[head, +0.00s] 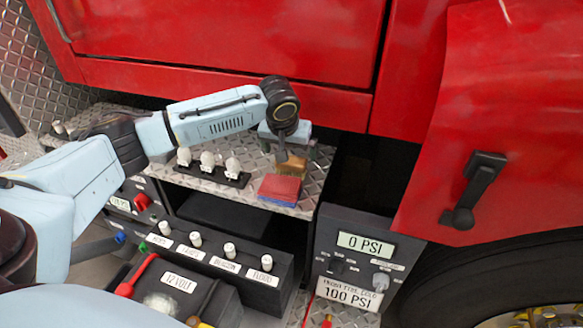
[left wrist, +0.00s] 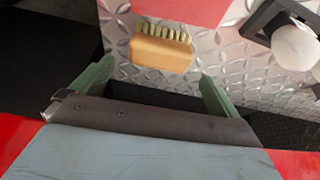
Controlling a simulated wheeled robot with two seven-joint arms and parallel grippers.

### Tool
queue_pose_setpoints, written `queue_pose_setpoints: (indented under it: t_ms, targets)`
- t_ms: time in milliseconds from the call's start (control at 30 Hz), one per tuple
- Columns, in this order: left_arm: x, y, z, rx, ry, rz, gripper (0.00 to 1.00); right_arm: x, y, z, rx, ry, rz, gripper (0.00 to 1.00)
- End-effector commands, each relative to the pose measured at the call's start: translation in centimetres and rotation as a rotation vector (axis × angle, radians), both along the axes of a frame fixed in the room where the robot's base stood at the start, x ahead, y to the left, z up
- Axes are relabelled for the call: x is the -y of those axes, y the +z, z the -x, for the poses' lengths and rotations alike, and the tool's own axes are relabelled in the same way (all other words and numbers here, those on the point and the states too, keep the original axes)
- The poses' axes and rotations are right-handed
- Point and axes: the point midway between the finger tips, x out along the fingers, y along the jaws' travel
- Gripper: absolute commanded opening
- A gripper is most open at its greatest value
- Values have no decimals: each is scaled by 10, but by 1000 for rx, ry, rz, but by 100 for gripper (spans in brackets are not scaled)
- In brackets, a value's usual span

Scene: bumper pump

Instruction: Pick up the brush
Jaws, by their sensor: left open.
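The brush (head: 292,167) is a small tan wooden block on the diamond-plate shelf, partly hidden by my left gripper in the head view. In the left wrist view the brush (left wrist: 160,52) shows its wooden side, with pale bristles along its upper edge. My left gripper (head: 286,150) is over the shelf close to the brush. In the left wrist view its two green fingers (left wrist: 155,84) are spread wide with nothing between them, and the brush lies just beyond the fingertips, roughly centred. My right gripper is not in view.
A red block (head: 279,188) lies in front of the brush on the shelf (head: 311,182). White knobs on a black base (head: 212,168) stand to the left. The red truck body (head: 230,45) rises behind. A 0 PSI panel (head: 352,262) and 12 VOLT box (head: 180,285) are below.

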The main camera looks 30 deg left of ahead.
Motion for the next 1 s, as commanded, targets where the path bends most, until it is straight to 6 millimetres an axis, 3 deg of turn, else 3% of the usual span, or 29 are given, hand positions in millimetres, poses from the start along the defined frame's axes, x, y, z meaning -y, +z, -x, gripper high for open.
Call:
queue_pose_setpoints:
  t_ms: [200,433,733,1000]
  targets:
    - [-1,-17,-5,0,0,-1,100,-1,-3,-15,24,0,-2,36]
    - [-3,-48,-16,1,1,0,100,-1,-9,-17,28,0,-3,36]
    - [-3,-54,-18,2,-1,0,100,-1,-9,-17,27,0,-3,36]
    - [-3,-54,-18,2,0,0,67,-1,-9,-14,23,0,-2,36]
